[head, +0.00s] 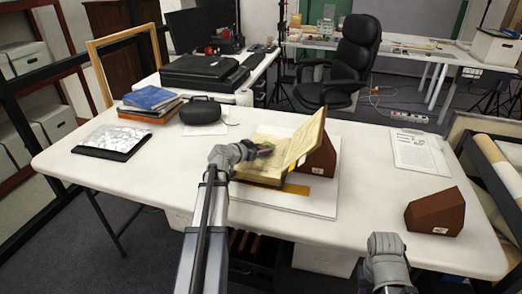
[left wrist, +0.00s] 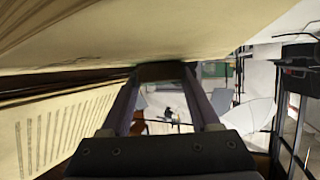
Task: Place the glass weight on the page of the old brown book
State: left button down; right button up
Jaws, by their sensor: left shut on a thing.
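The old brown book (head: 308,137) lies open on a white board, its right side raised against a brown wedge (head: 318,160). In the left wrist view its pages (left wrist: 150,32) fill the top, and a page with lines of writing (left wrist: 60,130) is at left. My left gripper (head: 265,150) is over the open book, shut on a small dark greenish thing, seemingly the glass weight (head: 267,148). It shows between the fingertips in the left wrist view (left wrist: 162,72). I cannot tell whether it touches the page. My right gripper (head: 388,245) is at the front right, away from the book; its fingers are not clear.
A second brown wedge (head: 435,211) and a clipboard (head: 419,152) are on the right of the white table (head: 150,180). A black case (head: 201,110), stacked books (head: 150,100) and a silvery sheet on a dark board (head: 112,140) are on the left. The front left is clear.

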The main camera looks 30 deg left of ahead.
pick_arm(q)
jog(key=shift+c, duration=0.6)
grip_release()
jog(key=shift+s+r+p, duration=0.25)
jog(key=shift+r+p, duration=0.05)
jog(key=shift+p, duration=0.15)
jog(key=p+v, duration=0.4)
jog(key=v, duration=0.7)
jog(key=shift+s, duration=0.2)
jog(key=shift+r, duration=0.1)
